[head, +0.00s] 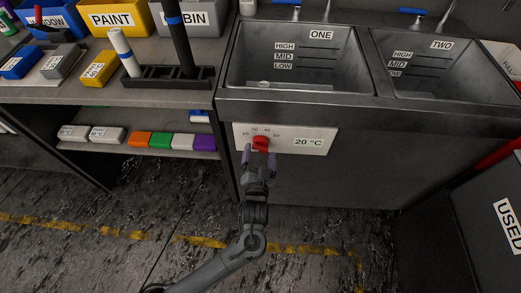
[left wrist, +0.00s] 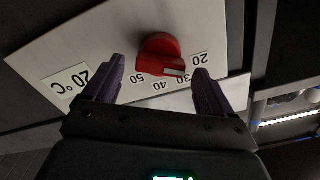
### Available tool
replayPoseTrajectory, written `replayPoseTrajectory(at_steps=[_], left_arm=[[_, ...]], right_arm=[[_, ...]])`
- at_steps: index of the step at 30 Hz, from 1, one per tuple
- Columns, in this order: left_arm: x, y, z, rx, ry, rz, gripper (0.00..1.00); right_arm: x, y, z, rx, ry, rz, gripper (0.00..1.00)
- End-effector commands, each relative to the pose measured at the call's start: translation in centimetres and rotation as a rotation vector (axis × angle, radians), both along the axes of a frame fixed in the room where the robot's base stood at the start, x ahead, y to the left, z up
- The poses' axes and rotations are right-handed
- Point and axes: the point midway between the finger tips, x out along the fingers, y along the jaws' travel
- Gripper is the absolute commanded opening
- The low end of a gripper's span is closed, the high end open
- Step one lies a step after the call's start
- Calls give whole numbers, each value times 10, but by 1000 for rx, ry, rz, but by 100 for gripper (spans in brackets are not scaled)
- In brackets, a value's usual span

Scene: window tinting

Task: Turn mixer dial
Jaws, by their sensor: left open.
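The mixer dial (head: 260,144) is a red knob on a white panel (head: 312,135) below the sink marked ONE. The panel has a scale from 20 to 50 and a display reading 20 °C. In the left wrist view the red dial (left wrist: 160,55) has a white pointer mark, near the 30 on the upside-down scale. My left gripper (head: 260,160) is at the panel with its purple fingers open, one on each side of the dial. In the left wrist view my left gripper (left wrist: 158,82) shows a gap between each finger and the dial. My right gripper is not in view.
Sink ONE (head: 300,60) and sink TWO (head: 445,70) stand above the panel. A shelf (head: 135,147) with several coloured blocks is left of it. A bin marked USED (head: 480,200) stands at the lower right. The floor below the panel is clear.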

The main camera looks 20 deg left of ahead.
Motion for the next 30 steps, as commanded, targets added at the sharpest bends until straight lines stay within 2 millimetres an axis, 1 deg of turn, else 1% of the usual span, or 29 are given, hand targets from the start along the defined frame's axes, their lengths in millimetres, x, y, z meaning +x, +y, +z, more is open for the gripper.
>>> replayPoseTrajectory(at_steps=[1,3,7,12,19,20,27,29,30], left_arm=[[7,3,-2,1,-1,2,85],[15,5,-1,2,-2,2,85],[24,8,-1,1,1,1,85],[29,9,0,0,1,1,85],[29,10,0,0,1,1,85],[29,10,0,0,1,1,82],[29,9,0,0,1,1,45],[29,9,0,0,1,1,36],[29,9,0,0,1,1,34]], right_arm=[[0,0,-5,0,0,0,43],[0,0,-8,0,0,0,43],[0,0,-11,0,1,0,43],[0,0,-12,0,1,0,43],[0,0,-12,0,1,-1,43],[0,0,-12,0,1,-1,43],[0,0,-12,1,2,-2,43],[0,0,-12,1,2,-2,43],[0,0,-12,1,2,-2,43]])
